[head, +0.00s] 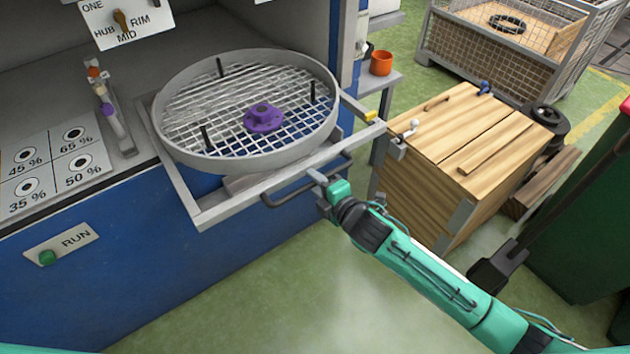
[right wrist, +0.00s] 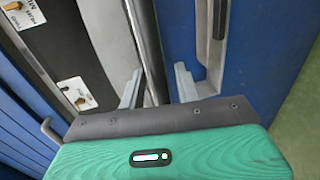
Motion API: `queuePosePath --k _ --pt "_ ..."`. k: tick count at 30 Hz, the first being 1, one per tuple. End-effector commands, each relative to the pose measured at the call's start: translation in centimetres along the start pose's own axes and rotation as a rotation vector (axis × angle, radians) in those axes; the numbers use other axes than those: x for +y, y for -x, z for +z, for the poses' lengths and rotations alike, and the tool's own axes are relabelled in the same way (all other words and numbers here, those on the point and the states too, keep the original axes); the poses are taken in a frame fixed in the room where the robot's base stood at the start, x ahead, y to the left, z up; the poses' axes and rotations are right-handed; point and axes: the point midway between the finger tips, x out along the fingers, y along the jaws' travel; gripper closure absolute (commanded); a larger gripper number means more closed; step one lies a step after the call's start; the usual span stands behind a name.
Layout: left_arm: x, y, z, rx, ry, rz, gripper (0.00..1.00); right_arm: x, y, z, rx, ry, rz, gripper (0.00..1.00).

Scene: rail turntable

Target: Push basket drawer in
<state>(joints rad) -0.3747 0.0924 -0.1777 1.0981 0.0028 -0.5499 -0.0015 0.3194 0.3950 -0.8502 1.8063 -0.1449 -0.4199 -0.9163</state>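The basket drawer is a round grey basket with a wire mesh floor (head: 180,123), on a grey frame (head: 215,214) that sticks out from the blue machine. A purple flanged hub (head: 263,118) lies on the mesh among several dark upright pins. A dark bar handle (head: 283,199) runs along the drawer's front. My right gripper (head: 318,178) is at this front, close by the right part of the handle. In the right wrist view its two grey fingers (right wrist: 158,88) stand apart; I cannot tell whether they touch anything. My left gripper is out of view.
A wooden crate (head: 440,150) stands right of the drawer, close to my right arm. An orange cup (head: 381,62) sits on a side shelf. The machine carries a RUN button (head: 47,257) and a percent panel (head: 45,165). Green floor in front is clear.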

Motion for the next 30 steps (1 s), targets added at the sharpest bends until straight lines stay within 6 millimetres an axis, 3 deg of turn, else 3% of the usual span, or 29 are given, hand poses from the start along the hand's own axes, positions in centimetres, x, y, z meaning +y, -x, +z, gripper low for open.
queuePosePath --k 11,17,26,30 --pt "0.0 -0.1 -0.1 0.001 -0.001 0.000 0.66 0.0 -0.7 0.0 0.000 0.000 -0.001 0.67" --pt "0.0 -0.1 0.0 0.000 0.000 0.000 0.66 0.0 -0.7 0.0 0.000 0.000 -0.001 1.00" --pt "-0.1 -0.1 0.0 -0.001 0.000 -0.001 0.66 0.0 -0.9 0.0 0.000 0.000 -0.001 1.00" --pt "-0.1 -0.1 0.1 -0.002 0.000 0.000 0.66 0.3 -2.0 0.0 0.000 0.000 0.000 1.00"
